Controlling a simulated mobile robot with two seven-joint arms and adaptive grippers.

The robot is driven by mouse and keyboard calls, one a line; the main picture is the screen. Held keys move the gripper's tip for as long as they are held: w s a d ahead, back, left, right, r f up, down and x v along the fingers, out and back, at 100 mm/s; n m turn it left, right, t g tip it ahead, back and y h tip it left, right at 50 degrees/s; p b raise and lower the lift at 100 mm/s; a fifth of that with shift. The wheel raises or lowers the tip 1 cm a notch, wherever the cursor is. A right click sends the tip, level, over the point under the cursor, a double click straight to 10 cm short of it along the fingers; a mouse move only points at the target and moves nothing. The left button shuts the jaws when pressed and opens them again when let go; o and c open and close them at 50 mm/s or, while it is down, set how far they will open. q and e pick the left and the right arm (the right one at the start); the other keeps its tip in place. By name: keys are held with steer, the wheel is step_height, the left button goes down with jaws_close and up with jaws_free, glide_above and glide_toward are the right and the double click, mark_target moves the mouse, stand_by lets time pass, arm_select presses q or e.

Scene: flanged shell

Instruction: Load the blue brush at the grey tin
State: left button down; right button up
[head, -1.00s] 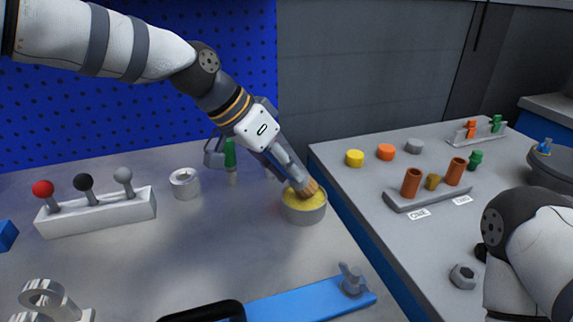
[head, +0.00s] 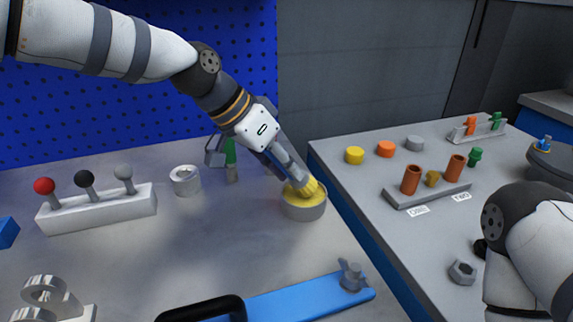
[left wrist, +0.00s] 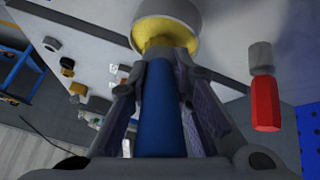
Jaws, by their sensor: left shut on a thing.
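The blue brush (left wrist: 161,110) is between the fingers of my left gripper (head: 291,172), which is shut on its handle. In the head view the brush points down into the grey tin (head: 304,211), and its bristles (head: 312,188) look yellow. The tin stands on the bench near its right edge and holds yellow contents. In the left wrist view the brush tip meets the yellow inside the tin (left wrist: 191,12). My right arm shows at the lower right of the head view; its gripper is not visible.
A red-handled tool (left wrist: 265,103) shows in the left wrist view. A lever block (head: 97,211), a ring (head: 185,181) and a blue bar (head: 305,300) share the bench. The right bench holds caps and a peg block (head: 427,194).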

arm_select(q)
steer(key=shift+f, duration=0.1)
stand_by(0.4)
steer(key=shift+r+p, duration=0.7)
steer(key=shift+r, duration=2.9)
arm_select(e)
steer(key=shift+w+r+t, duration=0.4)
steer(key=shift+w+r, duration=0.5)
